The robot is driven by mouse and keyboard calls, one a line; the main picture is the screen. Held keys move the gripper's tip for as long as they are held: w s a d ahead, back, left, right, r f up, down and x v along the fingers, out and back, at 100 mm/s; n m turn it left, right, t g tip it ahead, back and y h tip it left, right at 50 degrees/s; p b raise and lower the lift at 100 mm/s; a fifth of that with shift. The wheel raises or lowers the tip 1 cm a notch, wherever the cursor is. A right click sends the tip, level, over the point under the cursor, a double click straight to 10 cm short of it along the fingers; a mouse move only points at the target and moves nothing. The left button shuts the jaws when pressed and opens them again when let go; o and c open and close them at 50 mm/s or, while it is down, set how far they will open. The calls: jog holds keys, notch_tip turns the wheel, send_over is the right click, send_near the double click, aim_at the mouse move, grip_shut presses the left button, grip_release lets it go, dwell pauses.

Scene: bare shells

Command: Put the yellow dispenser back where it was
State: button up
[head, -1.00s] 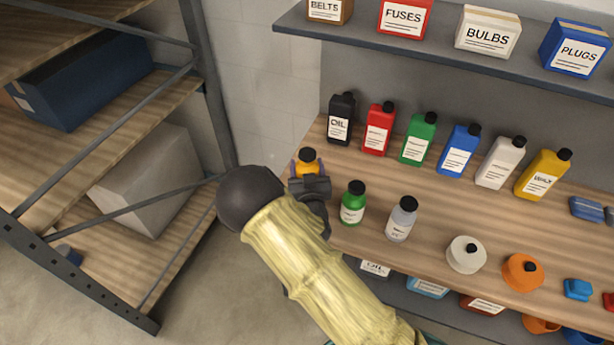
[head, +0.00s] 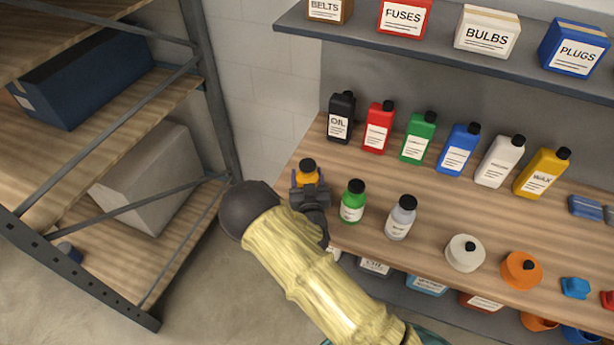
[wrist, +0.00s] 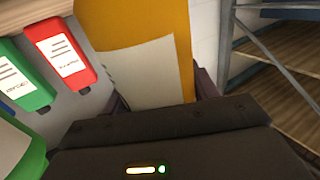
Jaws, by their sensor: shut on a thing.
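The yellow dispenser (head: 306,177) has a black cap and stands upright at the left end of the wooden shelf's front row, left of the green bottle (head: 353,203). My gripper (head: 308,190) is shut on it from the front. In the wrist view the yellow dispenser (wrist: 140,25) fills the space between the fingers, with a pale label on its side. My gripper hides its lower part, so I cannot tell whether its base touches the shelf.
A clear bottle (head: 401,218), a white round container (head: 464,253) and an orange one (head: 521,270) continue the front row. Several labelled bottles, from black (head: 341,118) to yellow (head: 541,174), stand behind. A metal rack post (head: 207,90) rises at the left.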

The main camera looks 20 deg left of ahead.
jog(key=shift+f+b, duration=0.3)
jog(key=shift+b, duration=0.05)
jog(key=o, duration=1.4)
jog(key=shift+f, duration=0.1)
jog(key=shift+r+p, duration=0.7)
jog(key=shift+p, duration=0.1)
jog(key=b+v, duration=0.5)
jog(key=v, duration=0.7)
